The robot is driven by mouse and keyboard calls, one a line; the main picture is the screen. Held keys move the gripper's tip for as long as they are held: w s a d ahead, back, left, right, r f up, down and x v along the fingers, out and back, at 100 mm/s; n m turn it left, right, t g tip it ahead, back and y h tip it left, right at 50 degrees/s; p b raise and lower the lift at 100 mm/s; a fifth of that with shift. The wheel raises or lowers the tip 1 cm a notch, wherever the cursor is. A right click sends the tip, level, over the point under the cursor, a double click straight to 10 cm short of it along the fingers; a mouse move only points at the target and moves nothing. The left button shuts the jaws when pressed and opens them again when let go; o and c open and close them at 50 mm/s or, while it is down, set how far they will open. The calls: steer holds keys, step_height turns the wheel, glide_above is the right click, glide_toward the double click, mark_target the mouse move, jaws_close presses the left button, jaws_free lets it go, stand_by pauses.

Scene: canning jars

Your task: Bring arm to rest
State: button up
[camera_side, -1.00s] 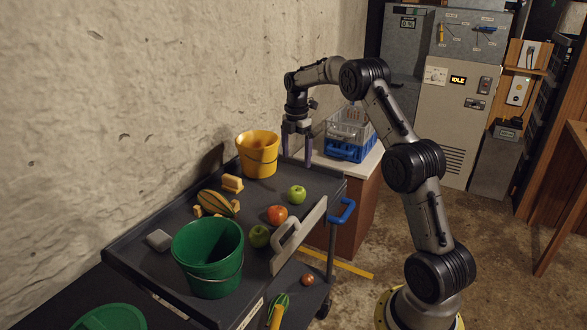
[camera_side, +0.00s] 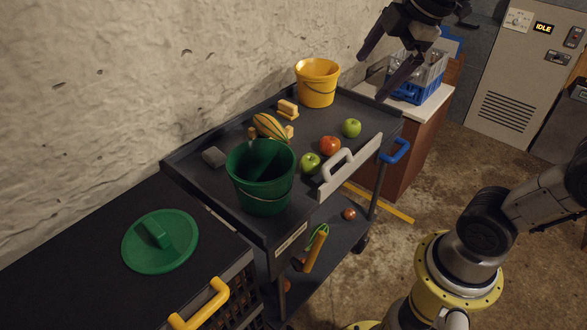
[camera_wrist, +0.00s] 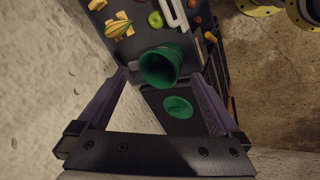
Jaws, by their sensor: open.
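My gripper (camera_side: 372,78) is at the top of the side view, raised and tilted, with its two dark fingers spread and nothing between them. In the wrist view my gripper (camera_wrist: 160,74) also shows open. The green bucket (camera_wrist: 172,66) and round green lid (camera_wrist: 178,107) lie beyond and below the fingers, apart from them. My arm is partly outside the side view. Its lower links show at the right.
The dark cart (camera_side: 228,205) carries the green bucket (camera_side: 262,190), yellow bucket (camera_side: 317,88), striped squash (camera_side: 268,127), sponges (camera_side: 288,108), apples (camera_side: 351,128) and a tomato (camera_side: 330,146). The green lid (camera_side: 160,240) lies on a dark surface. A blue crate (camera_side: 415,93) stands behind. The rough wall (camera_side: 120,80) borders the left.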

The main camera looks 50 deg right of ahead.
steer(key=s+a+f+m, duration=0.2)
steer(key=s+f+m, duration=0.7)
steer(key=s+m, duration=0.1)
steer(key=shift+s+a+f+m+y, duration=0.15)
steer(key=shift+a+f+m+y, duration=0.2)
steer(key=shift+m, duration=0.55)
